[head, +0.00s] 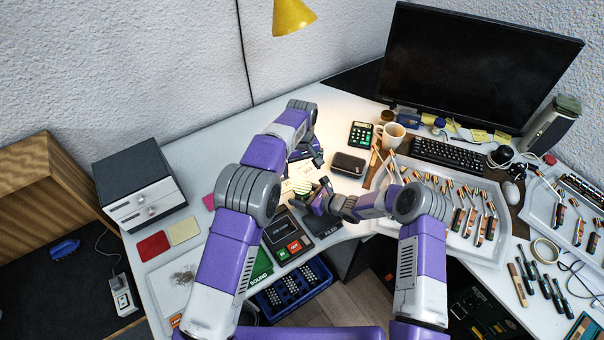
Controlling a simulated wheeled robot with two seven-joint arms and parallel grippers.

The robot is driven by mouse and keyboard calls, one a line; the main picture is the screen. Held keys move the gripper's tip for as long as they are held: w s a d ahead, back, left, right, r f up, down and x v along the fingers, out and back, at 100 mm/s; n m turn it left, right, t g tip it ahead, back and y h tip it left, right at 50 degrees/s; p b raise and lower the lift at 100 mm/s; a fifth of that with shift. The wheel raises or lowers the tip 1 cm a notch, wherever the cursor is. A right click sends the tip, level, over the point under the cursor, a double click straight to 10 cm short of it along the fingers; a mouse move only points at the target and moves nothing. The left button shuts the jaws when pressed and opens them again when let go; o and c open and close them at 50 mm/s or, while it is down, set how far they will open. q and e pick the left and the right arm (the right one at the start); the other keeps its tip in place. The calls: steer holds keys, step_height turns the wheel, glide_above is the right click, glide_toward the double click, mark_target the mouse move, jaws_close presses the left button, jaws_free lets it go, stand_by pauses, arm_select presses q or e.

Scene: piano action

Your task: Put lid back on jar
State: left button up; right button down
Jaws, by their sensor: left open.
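A small pale, yellow-green round thing (302,187), perhaps the jar or its lid, shows on the white desk between my two arms. It is too small and too covered to tell which. My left gripper (314,158) is open, pointing down above the desk just behind it. My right gripper (318,199) reaches in from the right, close beside the round thing. Whether its fingers touch or hold the thing cannot be told. No separate jar and lid can be made out clearly.
A dark case (348,165), a calculator (360,134) and a cream mug (391,135) stand close behind and right. A dark device (285,235) lies at the front edge. A white tray (455,240) of piano action parts fills the right. A grey drawer box (140,187) stands left.

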arm_select(q)
step_height(320, 180, up, 7)
stand_by(0.3)
arm_select(e)
jaws_free()
steer(key=shift+d, duration=0.1)
arm_select(q)
steer(key=shift+r+p, duration=0.45)
steer(key=shift+p, duration=0.05)
arm_select(e)
steer(key=v, duration=0.7)
steer(key=shift+s+d+r, duration=0.1)
steer(key=shift+s, duration=0.05)
